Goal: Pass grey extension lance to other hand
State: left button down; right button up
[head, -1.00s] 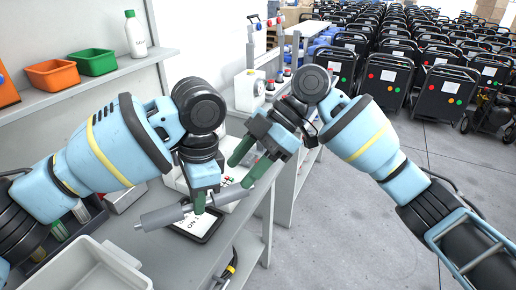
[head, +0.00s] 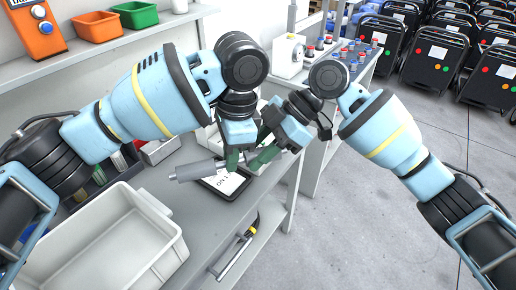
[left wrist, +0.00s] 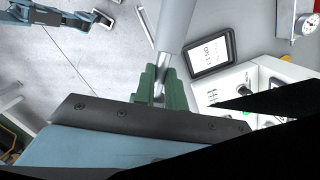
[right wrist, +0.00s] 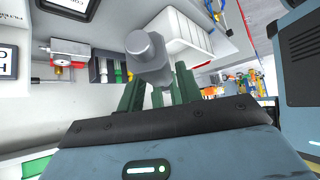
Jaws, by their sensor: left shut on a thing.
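The grey extension lance (head: 196,171) is a thick cylinder with a thinner shaft, held almost level above the bench edge in the head view. My left gripper (head: 232,160) is shut on its thin shaft beside the thick part; the left wrist view shows the shaft (left wrist: 161,62) between the green fingers (left wrist: 160,88). My right gripper (head: 258,160) is close beside the left one, toward the other end. In the right wrist view its fingers (right wrist: 158,88) are apart, with the lance (right wrist: 150,62) between and beyond them and gaps beside it. Contact there is unclear.
A dark-framed tablet (head: 226,182) lies on the bench beneath the lance. An empty grey bin (head: 158,236) stands at the front left. Orange (head: 97,27) and green (head: 135,14) bins sit on the shelf. Open floor lies right of the bench.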

grip_shut()
pick_arm(q)
jog(key=c, duration=1.4)
grip_release()
pick_arm(e)
jog(key=shift+r, duration=0.1)
pick_arm(q)
jog(key=shift+o, duration=0.2)
